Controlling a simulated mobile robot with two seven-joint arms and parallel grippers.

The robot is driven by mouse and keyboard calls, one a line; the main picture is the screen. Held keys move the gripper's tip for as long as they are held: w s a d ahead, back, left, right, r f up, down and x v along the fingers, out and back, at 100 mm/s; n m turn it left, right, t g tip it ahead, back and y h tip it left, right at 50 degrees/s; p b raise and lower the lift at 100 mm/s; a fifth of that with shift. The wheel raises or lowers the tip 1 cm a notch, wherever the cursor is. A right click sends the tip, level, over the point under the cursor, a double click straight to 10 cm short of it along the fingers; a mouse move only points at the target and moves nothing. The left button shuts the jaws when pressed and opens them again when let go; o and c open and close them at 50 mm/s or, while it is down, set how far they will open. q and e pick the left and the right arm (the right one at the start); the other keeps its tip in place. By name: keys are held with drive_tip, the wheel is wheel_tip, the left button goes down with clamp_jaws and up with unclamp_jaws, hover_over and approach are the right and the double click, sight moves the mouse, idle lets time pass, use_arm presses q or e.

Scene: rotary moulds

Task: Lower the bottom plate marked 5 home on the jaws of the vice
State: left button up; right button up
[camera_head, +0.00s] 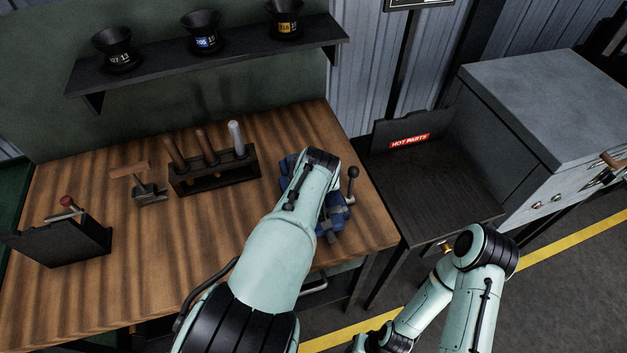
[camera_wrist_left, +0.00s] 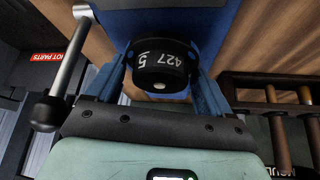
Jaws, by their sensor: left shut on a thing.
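The bottom plate (camera_wrist_left: 162,66), a short black round piece with white markings 427 and 5, is between the two blue fingers of my left gripper (camera_wrist_left: 161,58), which is shut on it. The blue vice (camera_wrist_left: 150,18) is just beyond the plate; I cannot tell whether they touch. In the head view the vice (camera_head: 334,222) stands at the bench's right end, partly covered by my left arm, which hides the left gripper and the plate. The vice handle (camera_wrist_left: 62,70) stands out at left in the wrist view. My right arm shows at lower right, its gripper out of view.
A tool rack (camera_head: 214,174) with several handled tools stands left of the vice on the wooden bench (camera_head: 120,290). A stamp-like tool (camera_head: 148,190) and a black holder (camera_head: 60,240) are further left. A shelf (camera_head: 210,55) with black cups is behind. The HOT PARTS tray (camera_head: 430,190) is at right.

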use_arm(q)
drive_tip(key=shift+f, duration=0.2)
idle(0.6)
drive_tip(key=shift+w, duration=0.1)
idle(0.5)
drive_tip(key=shift+f+b, duration=0.5)
drive_tip(key=shift+f, duration=0.25)
idle(0.4)
drive_tip(key=o, duration=1)
drive_tip(key=shift+o, duration=0.7)
drive_tip(key=shift+f, duration=0.1)
drive_tip(key=v, duration=1.3)
drive_tip(key=shift+r+p, duration=0.25)
drive_tip(key=shift+p, duration=0.15)
